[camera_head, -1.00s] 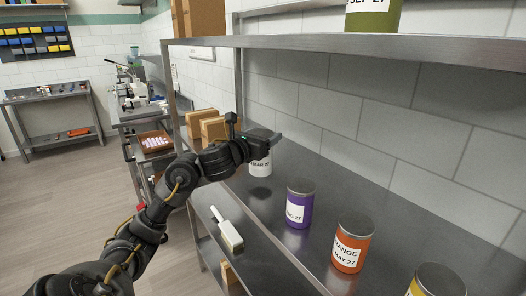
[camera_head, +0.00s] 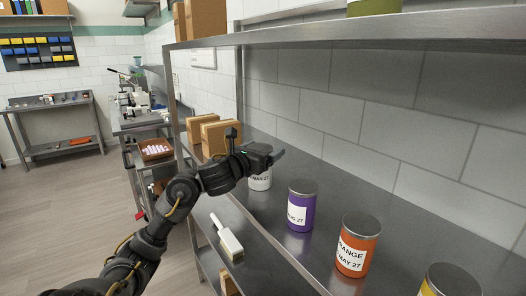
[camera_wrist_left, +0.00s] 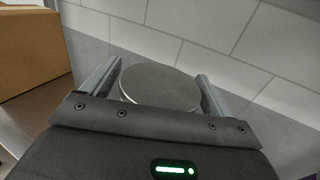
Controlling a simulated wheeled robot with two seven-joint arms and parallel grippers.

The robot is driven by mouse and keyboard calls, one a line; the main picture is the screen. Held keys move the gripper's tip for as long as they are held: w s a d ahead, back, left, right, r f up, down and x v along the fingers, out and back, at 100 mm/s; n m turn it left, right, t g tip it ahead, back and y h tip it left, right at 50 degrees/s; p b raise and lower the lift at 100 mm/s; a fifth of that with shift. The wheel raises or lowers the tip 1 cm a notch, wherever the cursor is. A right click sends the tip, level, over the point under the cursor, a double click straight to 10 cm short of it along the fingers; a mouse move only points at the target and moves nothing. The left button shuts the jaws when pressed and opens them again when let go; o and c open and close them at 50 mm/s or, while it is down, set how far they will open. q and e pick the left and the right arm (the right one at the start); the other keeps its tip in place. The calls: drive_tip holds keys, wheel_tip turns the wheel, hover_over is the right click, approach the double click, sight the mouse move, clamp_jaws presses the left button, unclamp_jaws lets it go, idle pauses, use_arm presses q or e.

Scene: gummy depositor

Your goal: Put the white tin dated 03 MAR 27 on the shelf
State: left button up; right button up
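The white tin (camera_head: 260,181) is upright at the lower shelf, behind the purple tin. Its label shows "MAR 27"; the day is hard to read. My left gripper (camera_head: 266,158) is at its top and hides its lid in the head view. In the left wrist view the tin's round grey lid (camera_wrist_left: 160,86) sits between the two fingers, which lie close along both sides. The left gripper (camera_wrist_left: 158,90) looks shut on the tin. The tin's base looks at or very near the steel shelf (camera_head: 330,192). My right gripper is not in view.
A purple tin (camera_head: 301,208), an orange tin (camera_head: 357,246) and a yellow tin (camera_head: 448,282) stand nearer along the shelf. Cardboard boxes (camera_head: 220,137) stand beyond the white tin. An upper shelf (camera_head: 380,31) overhangs. A white-handled brush (camera_head: 228,240) lies on the level below.

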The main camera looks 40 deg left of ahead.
use_arm(q)
drive_tip(key=shift+r, duration=0.15)
drive_tip(key=s+d, duration=0.1)
drive_tip(key=s, duration=1.1)
idle(0.4)
drive_tip(key=shift+w+d, duration=0.1)
